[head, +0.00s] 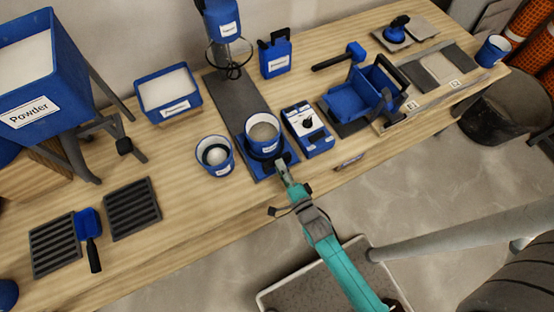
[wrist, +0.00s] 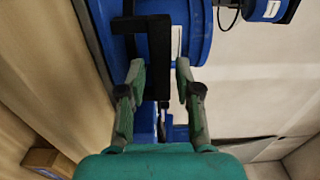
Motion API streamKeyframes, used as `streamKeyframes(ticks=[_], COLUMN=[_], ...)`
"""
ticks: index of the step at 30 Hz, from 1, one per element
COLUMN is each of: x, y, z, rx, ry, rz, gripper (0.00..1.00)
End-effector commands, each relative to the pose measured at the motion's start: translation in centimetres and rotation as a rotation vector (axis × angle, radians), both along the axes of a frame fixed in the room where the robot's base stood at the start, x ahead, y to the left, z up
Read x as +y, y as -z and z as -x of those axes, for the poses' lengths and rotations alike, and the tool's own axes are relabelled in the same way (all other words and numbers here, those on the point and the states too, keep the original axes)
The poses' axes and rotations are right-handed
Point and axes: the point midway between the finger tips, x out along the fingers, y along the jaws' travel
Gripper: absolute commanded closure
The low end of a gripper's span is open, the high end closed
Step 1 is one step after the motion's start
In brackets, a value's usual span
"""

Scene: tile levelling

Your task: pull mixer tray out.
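The mixer tray (head: 262,170) is a blue plate at the front end of a dark rail (head: 228,92), near the table's front edge. A blue mixing pot (head: 263,133) with grey contents stands on it. In the wrist view a black handle (wrist: 158,60) sticks out in front of the blue pot (wrist: 186,40). My gripper (head: 281,163) is at the tray's front. In the wrist view my gripper (wrist: 160,68) is open, with one finger on each side of the black handle and visible gaps. Whether a finger touches the handle further in is unclear.
The blue mixer head (head: 222,18) with its whisk is over the rail's back end. A blue bucket (head: 215,155) stands left of the tray, and a blue control box (head: 307,130) close on its right. Floor (head: 400,190) is free in front of the table.

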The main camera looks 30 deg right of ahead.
Motion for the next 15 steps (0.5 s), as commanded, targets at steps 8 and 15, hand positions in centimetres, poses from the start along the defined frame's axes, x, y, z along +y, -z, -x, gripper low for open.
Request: streamKeyframes(ticks=[8,15], x=[0.0,0.0], y=[0.1,0.0], z=[5.5,7.9], rx=[0.003,0.001], ry=[0.0,0.0], rz=[0.0,0.0], gripper=[0.67,0.67])
